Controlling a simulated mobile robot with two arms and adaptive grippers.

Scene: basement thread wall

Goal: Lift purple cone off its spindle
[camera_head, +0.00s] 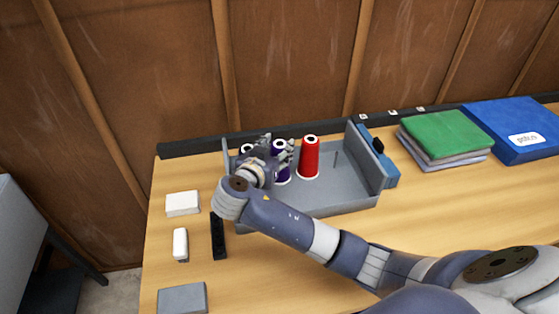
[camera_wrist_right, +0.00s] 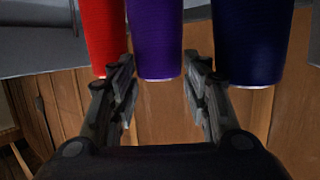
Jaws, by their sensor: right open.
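The purple cone (camera_head: 278,149) stands upright in a grey tray (camera_head: 350,191), between a red cone (camera_head: 309,158) and a dark blue cone. My right gripper (camera_head: 279,160) is at the purple cone and partly covers it in the head view. In the right wrist view, the open fingers (camera_wrist_right: 159,62) lie either side of the purple cone (camera_wrist_right: 155,35), with gaps visible near its lower end. The red cone (camera_wrist_right: 98,35) and the dark blue cone (camera_wrist_right: 252,40) stand just outside the fingers. The purple cone's spindle is hidden. My left gripper is out of view.
The tray walls and a blue object (camera_head: 379,155) bound the right side. Folded cloths (camera_head: 444,136) lie farther right. White blocks (camera_head: 182,203) and a black strip (camera_head: 219,236) lie left of the tray.

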